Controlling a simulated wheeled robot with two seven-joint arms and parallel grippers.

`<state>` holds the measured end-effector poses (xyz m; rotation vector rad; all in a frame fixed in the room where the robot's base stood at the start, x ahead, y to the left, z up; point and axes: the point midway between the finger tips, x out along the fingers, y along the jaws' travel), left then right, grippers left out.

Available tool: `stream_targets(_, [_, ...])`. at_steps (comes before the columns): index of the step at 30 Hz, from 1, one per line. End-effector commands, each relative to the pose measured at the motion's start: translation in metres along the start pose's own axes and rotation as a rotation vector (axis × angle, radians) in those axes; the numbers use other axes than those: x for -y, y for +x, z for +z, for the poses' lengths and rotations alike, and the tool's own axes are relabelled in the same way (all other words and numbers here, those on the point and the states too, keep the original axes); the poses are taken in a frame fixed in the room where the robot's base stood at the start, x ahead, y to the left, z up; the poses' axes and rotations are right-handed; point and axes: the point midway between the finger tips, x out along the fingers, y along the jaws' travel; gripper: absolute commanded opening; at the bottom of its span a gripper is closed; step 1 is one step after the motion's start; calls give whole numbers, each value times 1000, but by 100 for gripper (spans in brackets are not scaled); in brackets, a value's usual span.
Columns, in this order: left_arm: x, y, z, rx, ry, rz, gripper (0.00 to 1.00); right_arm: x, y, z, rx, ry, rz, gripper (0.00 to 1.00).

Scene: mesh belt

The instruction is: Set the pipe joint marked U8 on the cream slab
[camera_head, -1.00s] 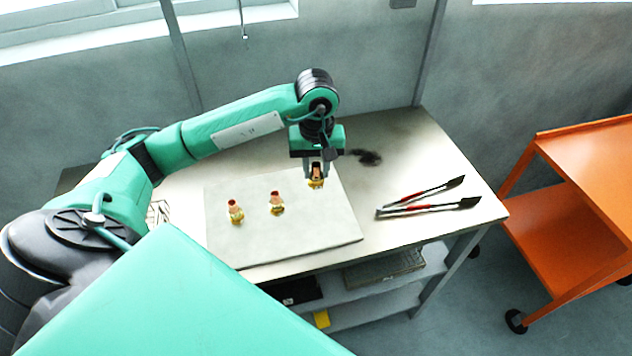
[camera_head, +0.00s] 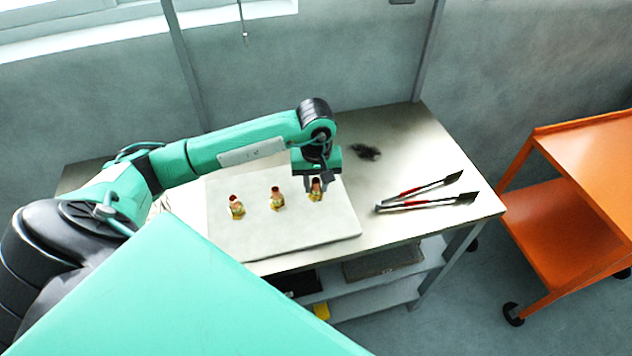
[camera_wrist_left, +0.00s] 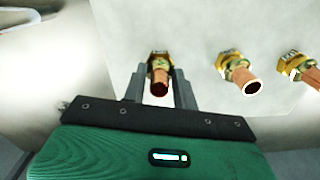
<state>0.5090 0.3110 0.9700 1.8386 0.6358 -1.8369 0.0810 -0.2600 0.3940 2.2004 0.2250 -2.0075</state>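The cream slab (camera_head: 285,234) lies flat on the table. Two brass-and-copper pipe joints stand upright on it, one at the left (camera_head: 237,208) and one in the middle (camera_head: 277,199). My left gripper (camera_head: 316,187) is over the slab's right part, its fingers shut around a third pipe joint (camera_head: 316,194). This joint is upright, at or just above the slab; I cannot tell whether it touches. In the left wrist view the held joint (camera_wrist_left: 160,78) sits between the fingers, the other two to its right. Markings on the nuts are too small to read. My right gripper is out of view.
Red-handled tongs (camera_head: 425,194) lie on the table (camera_head: 405,150) right of the slab. A dark smudge (camera_head: 365,152) is behind them. An orange cart (camera_head: 570,215) stands to the right. A lower shelf (camera_head: 385,290) is under the table.

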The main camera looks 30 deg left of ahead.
Motion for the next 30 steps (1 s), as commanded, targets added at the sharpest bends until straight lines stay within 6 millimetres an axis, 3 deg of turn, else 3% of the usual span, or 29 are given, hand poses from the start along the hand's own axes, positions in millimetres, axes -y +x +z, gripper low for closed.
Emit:
stream_targets(1, [0, 0, 0, 0, 0, 0, 38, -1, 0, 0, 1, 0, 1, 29])
stream_targets(3, [0, 0, 0, 0, 0, 0, 50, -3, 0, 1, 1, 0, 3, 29])
stream_targets(15, [0, -5, 0, 1, 0, 0, 50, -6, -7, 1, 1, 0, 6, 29])
stream_targets(17, [-1, -9, -1, -2, 0, 2, 50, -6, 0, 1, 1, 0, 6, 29])
stream_targets(30, [0, -87, -1, -4, 0, 3, 50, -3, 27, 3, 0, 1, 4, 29])
